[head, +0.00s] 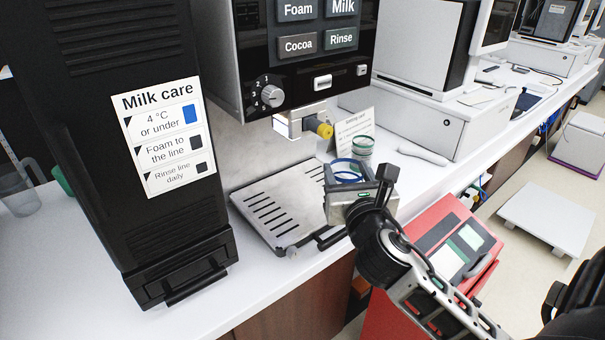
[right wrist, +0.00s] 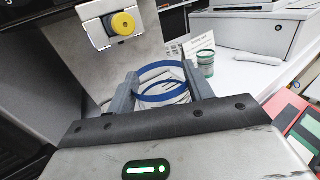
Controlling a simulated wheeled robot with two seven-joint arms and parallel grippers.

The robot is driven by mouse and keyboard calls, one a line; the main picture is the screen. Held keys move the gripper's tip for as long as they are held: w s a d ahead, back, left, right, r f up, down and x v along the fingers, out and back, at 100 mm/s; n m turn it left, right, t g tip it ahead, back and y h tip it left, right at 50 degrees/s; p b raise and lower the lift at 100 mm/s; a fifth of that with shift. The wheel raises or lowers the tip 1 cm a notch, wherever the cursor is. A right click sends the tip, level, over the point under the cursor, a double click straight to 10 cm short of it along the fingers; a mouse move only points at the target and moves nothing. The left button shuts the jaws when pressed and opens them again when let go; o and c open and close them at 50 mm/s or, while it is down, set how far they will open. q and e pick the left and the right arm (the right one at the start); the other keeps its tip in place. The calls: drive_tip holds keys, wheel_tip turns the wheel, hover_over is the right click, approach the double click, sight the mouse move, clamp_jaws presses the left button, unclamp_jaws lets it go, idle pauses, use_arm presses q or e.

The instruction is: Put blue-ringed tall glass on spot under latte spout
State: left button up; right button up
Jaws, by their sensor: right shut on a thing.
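The blue-ringed tall glass (head: 349,168) is held in my right gripper (head: 360,176), in front of the coffee machine and over the right part of the drip tray (head: 262,197). In the right wrist view the blue-ringed glass (right wrist: 162,72) sits between the two fingers (right wrist: 160,88), which are shut on it. Its lower part is hidden by the gripper. The spout block (head: 291,123) with a yellow knob (head: 325,130) hangs above the tray, to the left of the glass. It also shows at upper left in the right wrist view (right wrist: 100,25). My left gripper is not in view.
A green-ringed glass (head: 362,150) stands behind the held glass, by a printed card (head: 354,127). A black milk unit (head: 160,130) stands left of the tray. A red card terminal (head: 440,255) is at lower right.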

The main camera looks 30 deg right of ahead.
drive_tip(key=w+a, duration=0.1)
drive_tip(key=w, duration=1.2)
drive_tip(key=f+b, duration=0.1)
drive_tip(key=f, duration=0.5)
drive_tip(key=shift+s+f+b, duration=0.2)
drive_tip(key=shift+b, duration=0.15)
drive_tip(key=shift+w+f, duration=0.2)
drive_tip(key=shift+f, duration=0.1)
drive_tip(key=shift+f, duration=0.25)
drive_tip(key=o, duration=1.4)
drive_tip(key=shift+r, duration=0.1)
